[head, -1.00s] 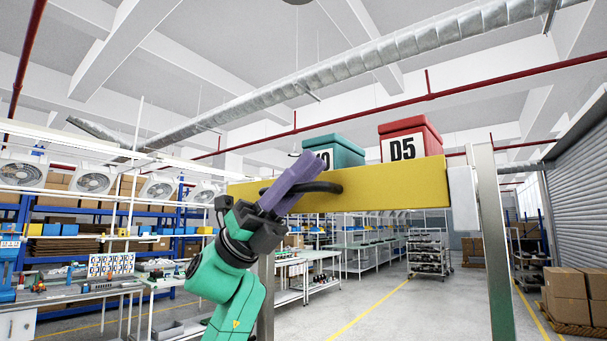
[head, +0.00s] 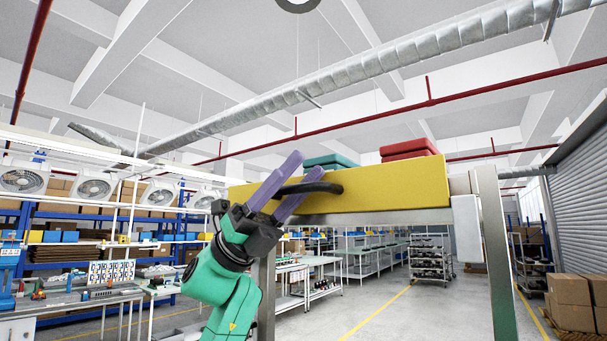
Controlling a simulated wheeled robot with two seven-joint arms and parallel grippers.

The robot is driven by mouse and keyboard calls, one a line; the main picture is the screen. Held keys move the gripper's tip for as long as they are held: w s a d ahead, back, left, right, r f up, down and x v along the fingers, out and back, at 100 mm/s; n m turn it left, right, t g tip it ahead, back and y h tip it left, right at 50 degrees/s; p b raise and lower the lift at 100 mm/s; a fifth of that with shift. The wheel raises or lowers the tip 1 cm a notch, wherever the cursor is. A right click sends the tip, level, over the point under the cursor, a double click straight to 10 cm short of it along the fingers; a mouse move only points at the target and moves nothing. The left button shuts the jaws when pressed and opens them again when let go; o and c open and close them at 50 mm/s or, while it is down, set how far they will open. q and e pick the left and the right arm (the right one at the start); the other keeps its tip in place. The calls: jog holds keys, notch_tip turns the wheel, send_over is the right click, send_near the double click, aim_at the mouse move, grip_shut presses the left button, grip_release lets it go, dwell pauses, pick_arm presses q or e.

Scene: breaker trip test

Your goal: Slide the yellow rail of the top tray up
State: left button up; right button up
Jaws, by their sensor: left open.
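The yellow rail (head: 395,185) spans the front of the top tray (head: 390,217), whose grey edge shows below it. A black handle (head: 322,187) is fixed on the rail's left part. My left gripper (head: 288,182), with purple fingers, is open at the left end of this handle. Its fingers are spread apart in front of the rail, one above and one below the handle; I cannot tell if they touch it. My right gripper is not in view.
A green box (head: 331,162) and a red box (head: 408,149) stand behind the rail, only their tops showing. A metal post (head: 495,250) with a white block (head: 467,228) stands at the right. Shelves with fans line the left.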

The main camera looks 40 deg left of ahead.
pick_arm(q)
jog(key=b+v, duration=0.6)
jog(key=v, duration=0.7)
jog(key=shift+a, duration=0.15)
jog(key=shift+s+f, duration=0.1)
jog(key=shift+s, duration=0.05)
